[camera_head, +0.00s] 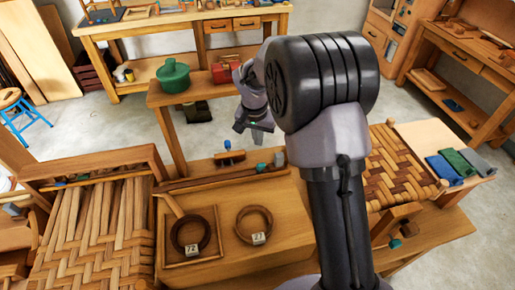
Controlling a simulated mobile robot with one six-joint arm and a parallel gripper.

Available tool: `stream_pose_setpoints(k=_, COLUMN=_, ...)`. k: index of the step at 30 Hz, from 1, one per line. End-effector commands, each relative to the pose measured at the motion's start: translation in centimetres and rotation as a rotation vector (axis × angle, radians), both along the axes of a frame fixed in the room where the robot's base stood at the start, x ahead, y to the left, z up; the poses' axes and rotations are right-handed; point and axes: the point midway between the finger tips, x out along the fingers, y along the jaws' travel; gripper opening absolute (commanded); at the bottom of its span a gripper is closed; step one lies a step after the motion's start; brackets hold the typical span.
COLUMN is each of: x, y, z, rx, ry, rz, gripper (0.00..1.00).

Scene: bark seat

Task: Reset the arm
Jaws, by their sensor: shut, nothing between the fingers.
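My arm rises at the front, right of centre, and its large dark joint fills the upper middle of the view. My gripper (257,125) hangs beyond that joint, above the far side of the workbench (285,215). It is small and dark here, shut and empty, and touches nothing that I can see. Part of the wrist is hidden behind the big joint.
Two dark coils (254,225) with number tags lie on the workbench, one in a tray (205,260). A woven seat (400,165) is at right, bark strips (95,235) at left. A green pot (173,76) stands behind. Floor shows at far left.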

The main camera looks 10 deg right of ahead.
Motion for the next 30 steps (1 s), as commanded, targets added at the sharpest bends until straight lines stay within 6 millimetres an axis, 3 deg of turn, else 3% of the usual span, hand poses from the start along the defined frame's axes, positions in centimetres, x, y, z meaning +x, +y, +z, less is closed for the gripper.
stream_pose_setpoints(k=8, x=0.0, y=0.0, z=0.0, rx=0.000, ry=-0.001, rz=0.000, gripper=0.00)
stream_pose_setpoints(k=11, x=-1.3, y=0.1, z=1.8, rx=0.014, ry=-0.023, rz=0.007, gripper=0.00)
stream_pose_setpoints(k=14, x=-5.3, y=0.4, z=5.7, rx=0.049, ry=-0.071, rz=0.023, gripper=0.00)
stream_pose_setpoints(k=16, x=-9.4, y=0.7, z=8.3, rx=0.079, ry=-0.112, rz=0.041, gripper=0.00)
stream_pose_setpoints(k=19, x=-15.7, y=1.3, z=10.4, rx=0.121, ry=-0.173, rz=0.072, gripper=0.00)
stream_pose_setpoints(k=24, x=-25.7, y=2.7, z=10.1, rx=0.182, ry=-0.275, rz=0.129, gripper=0.00)
stream_pose_setpoints(k=27, x=-29.4, y=3.3, z=8.9, rx=0.203, ry=-0.318, rz=0.156, gripper=0.00)
stream_pose_setpoints(k=30, x=-31.2, y=3.7, z=8.1, rx=0.214, ry=-0.342, rz=0.172, gripper=0.00)
